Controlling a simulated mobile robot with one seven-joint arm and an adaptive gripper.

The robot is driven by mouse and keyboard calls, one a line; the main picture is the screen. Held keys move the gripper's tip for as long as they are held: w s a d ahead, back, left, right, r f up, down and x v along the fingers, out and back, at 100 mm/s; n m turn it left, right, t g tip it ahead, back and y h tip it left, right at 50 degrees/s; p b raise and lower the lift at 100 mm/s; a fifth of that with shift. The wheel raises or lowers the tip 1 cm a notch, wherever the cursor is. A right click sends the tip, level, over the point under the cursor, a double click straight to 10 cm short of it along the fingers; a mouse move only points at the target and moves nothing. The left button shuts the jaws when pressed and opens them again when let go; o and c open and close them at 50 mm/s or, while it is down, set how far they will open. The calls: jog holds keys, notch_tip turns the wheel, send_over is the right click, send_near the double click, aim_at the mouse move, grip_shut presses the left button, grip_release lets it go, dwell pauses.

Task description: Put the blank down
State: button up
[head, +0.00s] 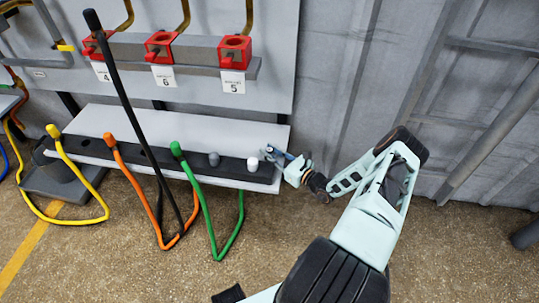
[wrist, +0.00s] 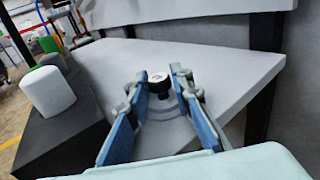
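A small dark cylindrical piece with a pale top (wrist: 158,84), which looks like the blank, shows between the far ends of my fingers in the wrist view. It appears upright over a round ring-like mark on the light grey shelf (wrist: 215,52). My gripper (wrist: 157,80) has its two blue-padded fingers apart, one on each side of the piece. I see no clear contact, though the gaps are narrow. In the head view my gripper (head: 274,156) is at the shelf's right end, and I cannot make out the piece there.
Yellow, orange and green bent handles and a long black rod stand farther left. Red blocks (head: 234,49) sit above. Open floor lies in front.

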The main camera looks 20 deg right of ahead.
jog(key=shift+w, duration=0.1)
jog(key=shift+c, duration=0.7)
grip_shut()
jog(key=shift+r, duration=0.1)
